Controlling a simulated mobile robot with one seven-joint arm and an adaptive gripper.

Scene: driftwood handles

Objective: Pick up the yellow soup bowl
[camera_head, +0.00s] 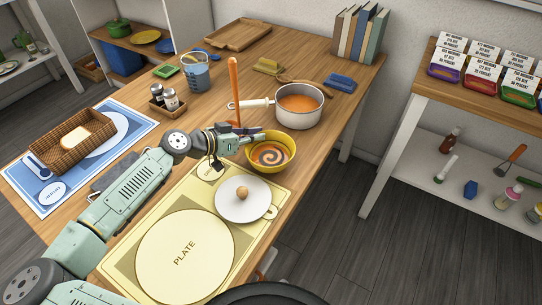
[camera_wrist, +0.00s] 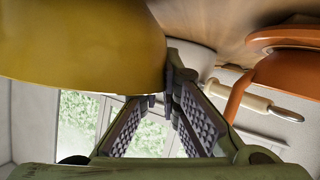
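The yellow soup bowl (camera_head: 270,157) holds orange soup with a dark swirl and stands upright at the far right corner of the yellow placemat. My gripper (camera_head: 250,137) is at the bowl's far left rim. In the wrist view the bowl (camera_wrist: 75,40) fills the upper left, very close. My gripper's fingers (camera_wrist: 160,100) are apart there, with a gap between their pads. The bowl hides part of the left fingertip, so I cannot tell whether the fingers touch the rim.
A white pot (camera_head: 298,118) of orange soup stands behind the bowl, its handle pointing left. An upright orange utensil (camera_head: 234,85) rises behind my gripper. A wicker basket (camera_head: 60,145) sits at left.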

